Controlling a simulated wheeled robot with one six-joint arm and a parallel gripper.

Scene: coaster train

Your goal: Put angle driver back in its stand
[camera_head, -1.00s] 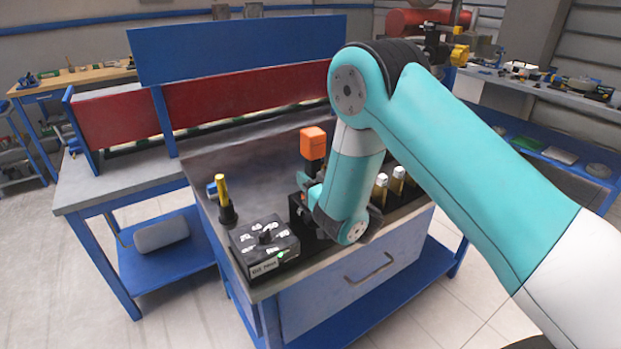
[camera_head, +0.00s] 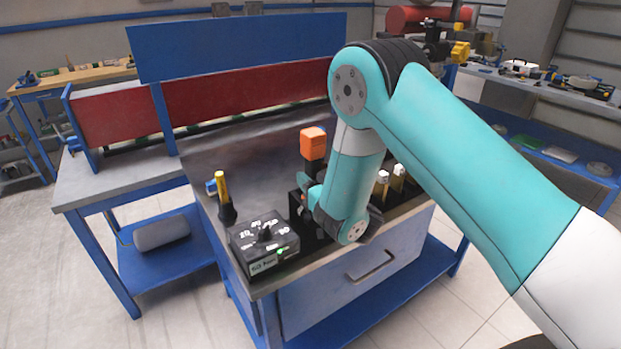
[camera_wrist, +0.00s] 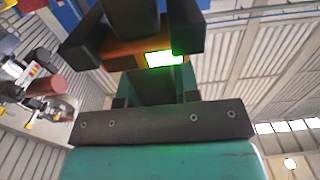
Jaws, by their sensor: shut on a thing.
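The angle driver (camera_head: 313,143) shows in the head view as an orange block on a dark upright stem above the workbench. In the wrist view, its orange body with a lit green display (camera_wrist: 163,58) sits between the black fingers of my gripper (camera_wrist: 135,42). My gripper is shut on it; in the head view the gripper is mostly hidden behind my wrist. A black block (camera_head: 298,207), which looks like the stand, is below the driver at the bench front. My arm hides much of it, so I cannot tell whether the driver touches it.
A black control box with a dial (camera_head: 264,245) stands at the bench's front left corner. A yellow-handled tool (camera_head: 221,192) stands upright behind it. Several pale-topped bottles (camera_head: 382,184) are right of my wrist. The dark benchtop (camera_head: 240,155) behind is clear.

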